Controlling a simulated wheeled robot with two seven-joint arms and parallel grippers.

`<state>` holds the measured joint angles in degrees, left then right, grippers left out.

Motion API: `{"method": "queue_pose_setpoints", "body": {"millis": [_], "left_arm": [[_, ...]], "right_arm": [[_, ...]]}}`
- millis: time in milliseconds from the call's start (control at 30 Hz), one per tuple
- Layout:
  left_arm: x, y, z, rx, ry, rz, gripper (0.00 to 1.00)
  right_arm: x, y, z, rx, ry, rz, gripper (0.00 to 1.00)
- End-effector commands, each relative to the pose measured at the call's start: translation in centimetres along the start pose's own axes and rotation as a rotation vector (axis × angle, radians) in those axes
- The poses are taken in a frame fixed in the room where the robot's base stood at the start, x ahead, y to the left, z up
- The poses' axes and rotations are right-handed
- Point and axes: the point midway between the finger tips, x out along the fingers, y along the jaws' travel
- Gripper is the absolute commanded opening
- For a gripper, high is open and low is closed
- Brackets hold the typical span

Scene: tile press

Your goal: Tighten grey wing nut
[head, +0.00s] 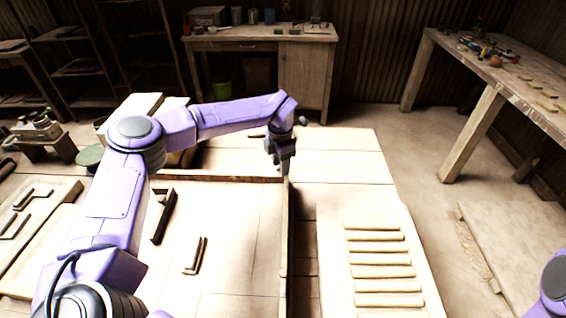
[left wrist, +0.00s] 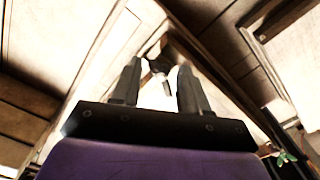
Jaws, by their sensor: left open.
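My left gripper (head: 284,168) is over the far corner of a wooden frame (head: 284,235) in the head view. In the left wrist view its two dark fingers (left wrist: 158,72) stand apart, so it is open. A small grey part, which looks like the grey wing nut (left wrist: 160,67), shows between and beyond the fingertips. I cannot tell whether the fingers touch it. In the head view the gripper hides that spot, and I cannot make out the nut there. My right gripper is not in view.
A pale board with several tile-like strips (head: 380,265) lies right of the frame. Small L-shaped pieces (head: 195,256) lie inside the frame. A workbench (head: 262,33) stands at the back, and another table (head: 500,72) stands at the right. The floor between is mostly clear.

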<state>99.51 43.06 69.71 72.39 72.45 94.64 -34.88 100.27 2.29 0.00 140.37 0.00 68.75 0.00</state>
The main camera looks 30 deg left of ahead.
Motion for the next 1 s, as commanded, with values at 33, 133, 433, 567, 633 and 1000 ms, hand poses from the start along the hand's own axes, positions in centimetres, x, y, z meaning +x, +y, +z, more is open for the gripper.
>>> {"method": "queue_pose_setpoints", "body": {"millis": [33,133,433,567,633,1000], "left_arm": [[0.0,0.0,0.0,0.000,0.000,0.000,0.45],[0.0,0.0,0.0,0.000,0.000,0.000,0.41],[0.0,-0.6,0.5,0.003,-0.001,0.001,0.00],[-0.1,-0.3,0.4,0.016,-0.001,0.000,0.00],[-0.1,-0.2,0.3,0.032,-0.001,0.001,0.00],[-0.3,0.1,0.1,0.260,-0.002,0.004,0.00]], "right_arm": [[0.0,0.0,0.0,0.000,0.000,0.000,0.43],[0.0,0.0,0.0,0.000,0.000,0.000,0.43],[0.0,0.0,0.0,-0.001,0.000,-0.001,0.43],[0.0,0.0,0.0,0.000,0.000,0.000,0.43],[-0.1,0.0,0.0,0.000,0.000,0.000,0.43],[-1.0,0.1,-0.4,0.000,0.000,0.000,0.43]]}}
